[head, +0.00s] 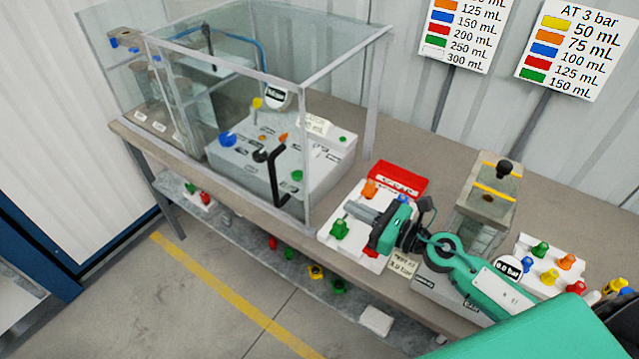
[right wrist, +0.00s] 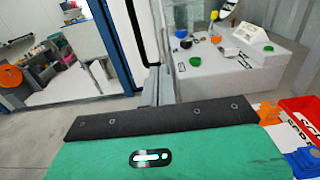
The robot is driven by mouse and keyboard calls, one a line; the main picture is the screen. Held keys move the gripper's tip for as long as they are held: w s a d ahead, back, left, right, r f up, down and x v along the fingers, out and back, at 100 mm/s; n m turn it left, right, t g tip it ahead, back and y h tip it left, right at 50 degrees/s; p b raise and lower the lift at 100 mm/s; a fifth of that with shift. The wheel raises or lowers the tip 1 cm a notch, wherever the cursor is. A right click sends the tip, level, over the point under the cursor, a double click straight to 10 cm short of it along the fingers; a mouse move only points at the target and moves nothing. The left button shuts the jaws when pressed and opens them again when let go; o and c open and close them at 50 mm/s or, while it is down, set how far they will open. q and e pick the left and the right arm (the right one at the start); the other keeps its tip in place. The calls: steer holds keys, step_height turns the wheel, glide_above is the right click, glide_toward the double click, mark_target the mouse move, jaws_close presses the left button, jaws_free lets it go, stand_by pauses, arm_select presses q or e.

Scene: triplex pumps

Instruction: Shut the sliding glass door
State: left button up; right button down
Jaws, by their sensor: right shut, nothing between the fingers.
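The glass enclosure (head: 348,55) stands on the bench around a grey pump unit with coloured knobs. Its sliding glass door seems to be in the front side, with a black bent handle (head: 276,178); how far it stands open I cannot tell. The handle (right wrist: 135,30) also shows in the right wrist view, left of the pale frame post. My right gripper (head: 357,212) is shut and empty, right of the enclosure's front corner and above a white knob panel. It is apart from the handle. Its fingertips (right wrist: 150,88) point toward the enclosure's front edge. My left gripper is not in view.
A white panel with coloured knobs (head: 340,229) and a red box (head: 400,180) lie close to my right gripper. A second pump unit (head: 487,195) stands further right. The floor (head: 130,285) in front of the bench is clear. A lower shelf (head: 240,240) holds loose knobs.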

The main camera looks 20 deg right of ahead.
mark_target(308, 186)
steer(key=p+x, duration=0.4)
steer(key=x, duration=0.5)
steer(key=shift+w+a, duration=0.1)
steer(key=shift+a, duration=0.05)
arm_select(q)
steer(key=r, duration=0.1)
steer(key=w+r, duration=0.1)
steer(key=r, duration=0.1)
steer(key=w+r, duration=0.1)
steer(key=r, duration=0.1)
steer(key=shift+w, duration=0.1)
arm_select(e)
steer(key=shift+w, duration=0.1)
